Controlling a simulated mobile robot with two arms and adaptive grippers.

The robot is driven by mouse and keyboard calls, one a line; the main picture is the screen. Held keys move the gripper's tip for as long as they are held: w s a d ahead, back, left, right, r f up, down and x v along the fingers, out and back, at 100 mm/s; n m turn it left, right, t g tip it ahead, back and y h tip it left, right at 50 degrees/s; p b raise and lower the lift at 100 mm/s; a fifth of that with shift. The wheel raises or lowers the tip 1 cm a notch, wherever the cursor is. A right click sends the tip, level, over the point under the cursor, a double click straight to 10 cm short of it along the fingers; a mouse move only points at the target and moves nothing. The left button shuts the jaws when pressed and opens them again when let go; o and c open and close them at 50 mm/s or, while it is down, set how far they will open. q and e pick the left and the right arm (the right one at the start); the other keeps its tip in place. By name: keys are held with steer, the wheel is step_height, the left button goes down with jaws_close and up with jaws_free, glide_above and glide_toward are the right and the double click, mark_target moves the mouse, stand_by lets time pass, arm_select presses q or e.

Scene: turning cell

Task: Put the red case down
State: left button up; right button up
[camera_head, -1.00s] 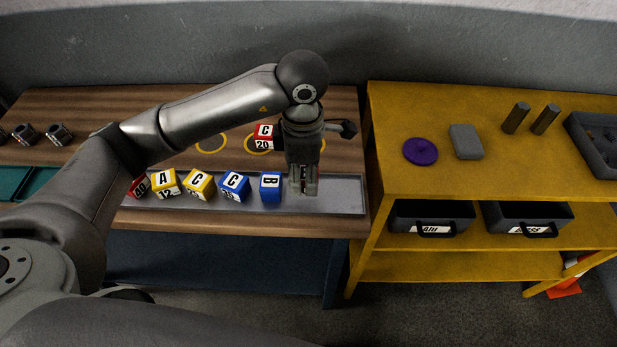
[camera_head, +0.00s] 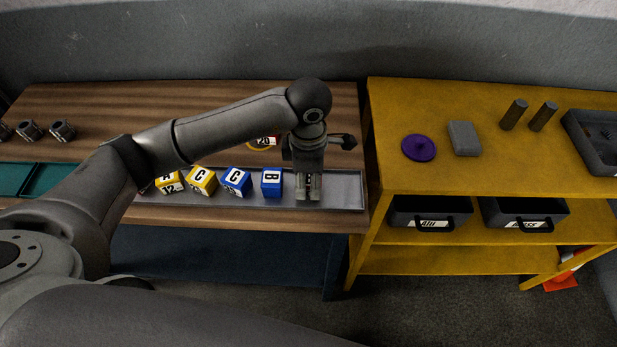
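A red case (camera_head: 252,141) with a white label reading 20 stands on a yellow ring on the wooden table, mostly hidden behind my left arm. My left gripper (camera_head: 308,191) points down over the right part of the grey tray (camera_head: 345,190), just right of the blue case B (camera_head: 271,183). Its two grey fingers are close together. I cannot make out clearly whether a case is between or behind them. My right gripper is not in view.
Blue case C (camera_head: 236,182) and yellow cases (camera_head: 201,181) line the tray to the left. The tray's right end is clear. A yellow shelf (camera_head: 400,100) with a purple disc (camera_head: 418,148) and a grey block (camera_head: 464,138) stands at right.

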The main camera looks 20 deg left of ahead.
mark_target(309, 178)
arm_select(q)
steer(key=o, duration=0.3)
steer(key=shift+o, duration=0.2)
steer(key=shift+r, duration=0.35)
step_height(309, 178, up, 12)
steer(key=b, duration=0.2)
steer(key=shift+f+b, duration=0.15)
steer(key=shift+b, duration=0.15)
steer(key=shift+f, duration=0.1)
